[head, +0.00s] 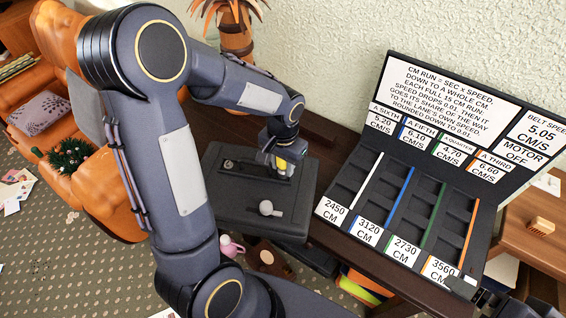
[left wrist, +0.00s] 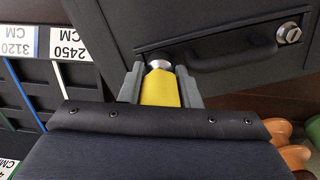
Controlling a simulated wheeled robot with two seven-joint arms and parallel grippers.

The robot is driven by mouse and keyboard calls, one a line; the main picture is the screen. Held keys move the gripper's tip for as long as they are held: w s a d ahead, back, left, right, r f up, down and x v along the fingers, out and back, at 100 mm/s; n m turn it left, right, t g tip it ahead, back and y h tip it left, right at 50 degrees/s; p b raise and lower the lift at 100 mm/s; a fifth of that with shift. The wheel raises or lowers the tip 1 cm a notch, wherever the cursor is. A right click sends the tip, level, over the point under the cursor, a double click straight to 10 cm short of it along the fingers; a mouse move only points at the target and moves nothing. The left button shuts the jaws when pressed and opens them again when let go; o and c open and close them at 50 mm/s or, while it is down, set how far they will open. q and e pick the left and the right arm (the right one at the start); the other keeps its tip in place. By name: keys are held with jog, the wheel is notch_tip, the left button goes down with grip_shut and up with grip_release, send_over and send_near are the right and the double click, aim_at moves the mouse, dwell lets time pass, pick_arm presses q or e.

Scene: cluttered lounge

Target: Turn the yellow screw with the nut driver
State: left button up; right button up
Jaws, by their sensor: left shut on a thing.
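My left gripper (head: 281,160) is over the far part of a black case (head: 240,208) and points down at it. In the left wrist view its two grey fingers (left wrist: 160,88) are shut on a yellow piece with a silver end (left wrist: 162,92). The piece looks like the nut driver's handle, but I cannot be sure. Its silver end is close to the case by a dark handle; I cannot tell if they touch. A silver bolt head (left wrist: 290,33) sits beside that handle. No separate yellow screw shows. Part of what looks like my right gripper (head: 488,299) is at the lower right, its jaws unclear.
A grey knob-like part (head: 268,208) is on the near part of the case. An open black display case (head: 463,232) with coloured strips and number cards stands to the right on a dark table. A potted plant (head: 235,35) stands behind. An orange sofa (head: 110,185) is at left.

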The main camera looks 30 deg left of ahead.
pick_arm(q)
jog(key=m, duration=0.4)
jog(key=m+p, duration=0.1)
jog(key=m, duration=0.2)
jog(key=shift+r+m, duration=0.15)
jog(key=shift+m, duration=0.15)
jog(key=shift+m+p, duration=0.4)
jog(key=shift+m, duration=0.8)
jog(key=m+p, duration=0.1)
jog(key=m, duration=0.2)
jog(key=shift+w+m+p, duration=0.1)
jog(key=shift+m+p, duration=0.5)
jog(key=shift+m, duration=0.9)
